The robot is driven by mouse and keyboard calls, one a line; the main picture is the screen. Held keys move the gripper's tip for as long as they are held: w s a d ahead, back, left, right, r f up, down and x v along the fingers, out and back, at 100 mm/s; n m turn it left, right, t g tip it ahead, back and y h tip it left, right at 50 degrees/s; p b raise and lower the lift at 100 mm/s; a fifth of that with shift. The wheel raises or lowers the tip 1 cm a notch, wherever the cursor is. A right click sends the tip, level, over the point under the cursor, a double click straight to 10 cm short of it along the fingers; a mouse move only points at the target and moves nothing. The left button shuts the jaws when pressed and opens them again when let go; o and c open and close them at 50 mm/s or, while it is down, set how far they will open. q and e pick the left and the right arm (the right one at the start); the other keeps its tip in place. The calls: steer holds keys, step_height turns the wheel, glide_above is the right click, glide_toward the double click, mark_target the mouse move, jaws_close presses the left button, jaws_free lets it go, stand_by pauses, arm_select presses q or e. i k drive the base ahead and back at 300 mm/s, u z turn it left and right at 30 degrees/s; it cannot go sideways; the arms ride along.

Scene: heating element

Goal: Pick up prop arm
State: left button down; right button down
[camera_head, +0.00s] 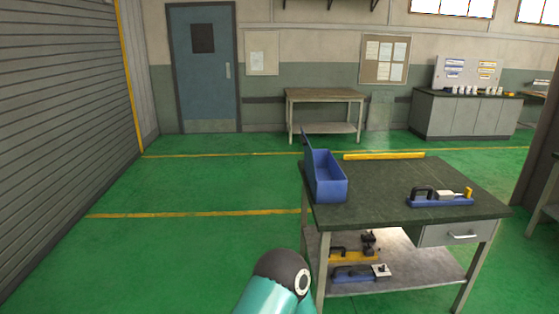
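I cannot tell which thing here is the prop arm. A long blue device (441,201) with a black handle and a yellow end lies on the right part of the dark-topped workbench (384,190). Below it, on the lower shelf, are a yellow-based device (352,256) and a blue-based device (352,276) with a light block at its right end. One teal arm link of mine with a dark joint shows at the bottom middle, left of the bench. Neither of my grippers is in view.
An open blue box (327,190) stands on the bench's left end, its lid raised at the left. A yellow bar (384,156) is at the bench's back edge. A second table (325,95) and a grey cabinet (465,117) stand by the wall. Green floor at left is clear.

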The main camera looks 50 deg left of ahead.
mark_target(441, 198)
steer(key=u, duration=0.05)
steer(key=k, duration=0.55)
steer(key=u, duration=1.05)
steer(key=i, duration=1.05)
steer(key=u, duration=0.1)
